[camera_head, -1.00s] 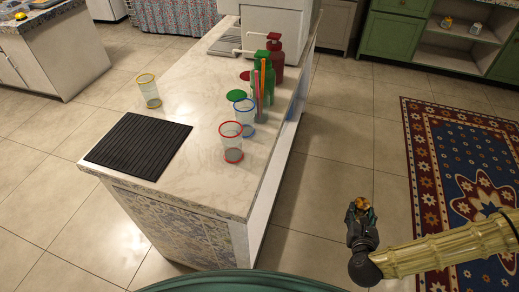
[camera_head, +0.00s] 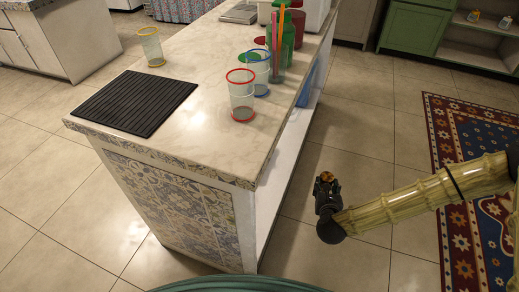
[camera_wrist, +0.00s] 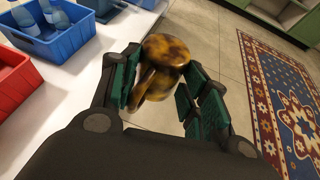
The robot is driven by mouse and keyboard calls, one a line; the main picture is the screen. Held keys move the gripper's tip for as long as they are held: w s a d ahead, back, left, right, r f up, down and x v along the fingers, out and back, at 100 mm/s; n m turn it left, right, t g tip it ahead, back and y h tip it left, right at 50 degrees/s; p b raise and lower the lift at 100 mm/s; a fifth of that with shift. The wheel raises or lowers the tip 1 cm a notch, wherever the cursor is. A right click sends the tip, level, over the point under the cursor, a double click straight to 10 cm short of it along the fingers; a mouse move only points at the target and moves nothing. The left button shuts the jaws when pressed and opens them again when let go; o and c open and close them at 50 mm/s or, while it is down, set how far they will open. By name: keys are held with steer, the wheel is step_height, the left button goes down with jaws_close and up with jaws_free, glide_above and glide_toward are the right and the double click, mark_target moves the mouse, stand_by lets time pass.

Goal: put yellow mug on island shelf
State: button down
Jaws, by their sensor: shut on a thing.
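My gripper (camera_head: 327,182) is shut on the yellow mug (camera_head: 327,175), low over the floor to the right of the island. In the wrist view the mug (camera_wrist: 160,68) is glossy, mottled yellow and brown, and tilted between the green-padded fingers (camera_wrist: 165,92). The island (camera_head: 185,95) has a marble top and a patterned tile end. Its shelf is on the right side, seen as a white ledge in the wrist view (camera_wrist: 75,88), left of my gripper. The mug is apart from the shelf. The inside of the shelf is mostly hidden in the head view.
A blue bin (camera_wrist: 62,42) with bottles and a red bin (camera_wrist: 14,82) stand on the shelf, with bare white surface beside them. Rimmed glasses (camera_head: 241,95), bottles and a black mat (camera_head: 135,102) are on the island top. Open tiled floor lies right of the island.

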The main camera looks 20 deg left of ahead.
steer(key=w+a+f+n+y+b, duration=0.1)
steer(key=w+a+f+b, duration=0.3)
steer(key=a+f+b, duration=0.75)
steer(key=w+a+f+n+y+b, duration=0.1)
steer(key=w+a+f+y+b, duration=0.15)
steer(key=a+f+b, duration=1.1)
steer(key=shift+g+h, duration=0.35)
steer(key=shift+g, duration=0.05)
steer(key=shift+w+a+f+b, duration=0.15)
steer(key=shift+a+f+b, duration=0.2)
steer(key=shift+f+b, duration=0.4)
steer(key=shift+w+a+f+b, duration=0.1)
steer(key=shift+a+f+b, duration=0.3)
steer(key=shift+f, duration=0.6)
steer(key=shift+w+a+f+b, duration=0.15)
steer(key=shift+a+f+b, duration=0.2)
steer(key=shift+f+b, duration=0.4)
steer(key=shift+f, duration=0.2)
steer(key=shift+f, duration=0.1)
steer(key=c, duration=0.7)
jaws_free()
